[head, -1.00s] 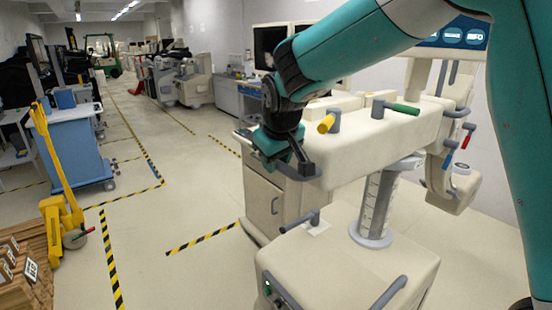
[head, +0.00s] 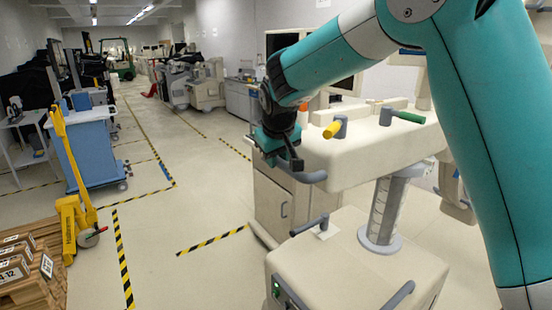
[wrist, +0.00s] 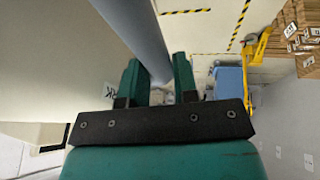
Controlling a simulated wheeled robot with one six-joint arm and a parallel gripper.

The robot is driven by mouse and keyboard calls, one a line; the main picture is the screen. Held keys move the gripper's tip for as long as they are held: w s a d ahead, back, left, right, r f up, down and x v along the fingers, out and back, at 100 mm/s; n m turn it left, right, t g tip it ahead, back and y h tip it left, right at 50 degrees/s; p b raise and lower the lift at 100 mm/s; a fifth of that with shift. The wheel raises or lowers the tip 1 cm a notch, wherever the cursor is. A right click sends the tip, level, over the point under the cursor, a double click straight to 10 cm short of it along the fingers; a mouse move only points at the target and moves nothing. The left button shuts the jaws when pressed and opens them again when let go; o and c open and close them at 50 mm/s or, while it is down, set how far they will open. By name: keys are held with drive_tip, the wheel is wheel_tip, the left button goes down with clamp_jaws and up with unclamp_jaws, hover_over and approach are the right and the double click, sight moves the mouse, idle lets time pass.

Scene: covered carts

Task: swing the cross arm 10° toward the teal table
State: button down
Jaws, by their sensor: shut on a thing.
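The cross arm (head: 365,160) is a thick cream beam on a ringed grey column (head: 385,210), above a cream wheeled base (head: 350,260). A yellow-ended lever (head: 335,129) and a green-ended lever (head: 402,117) stand on it. A grey bar handle (head: 310,177) is at its near left end. My gripper (head: 290,160) is at that handle; in the wrist view my gripper (wrist: 156,78) is shut, with the grey bar (wrist: 148,38) between its green fingers. My arm hides the cross arm's far right part. I cannot pick out a surely teal table; a blue-sided table (head: 90,155) stands at left.
A cream cabinet (head: 285,205) stands behind the base, under the cross arm's left end. A yellow pallet jack (head: 75,205) and a wooden pallet with boxes (head: 30,275) are at the left. Open floor with striped tape (head: 210,241) lies between them and the cart.

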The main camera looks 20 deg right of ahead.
drive_tip(key=shift+m+h, duration=0.3)
drive_tip(key=shift+m, duration=0.2)
drive_tip(key=shift+w+r+p, duration=0.15)
drive_tip(key=shift+w+p, duration=0.65)
drive_tip(key=shift+w, duration=1.3)
drive_tip(key=shift+w+f, duration=0.3)
drive_tip(key=shift+w, duration=0.2)
drive_tip(key=c, duration=1.2)
unclamp_jaws()
drive_tip(key=shift+s, duration=0.2)
drive_tip(key=shift+o, duration=1.4)
drive_tip(key=shift+s, duration=0.15)
drive_tip(key=shift+a, duration=0.1)
drive_tip(key=shift+r, duration=0.1)
drive_tip(key=b+v, duration=0.3)
drive_tip(key=v, duration=1.4)
drive_tip(key=shift+r, duration=0.2)
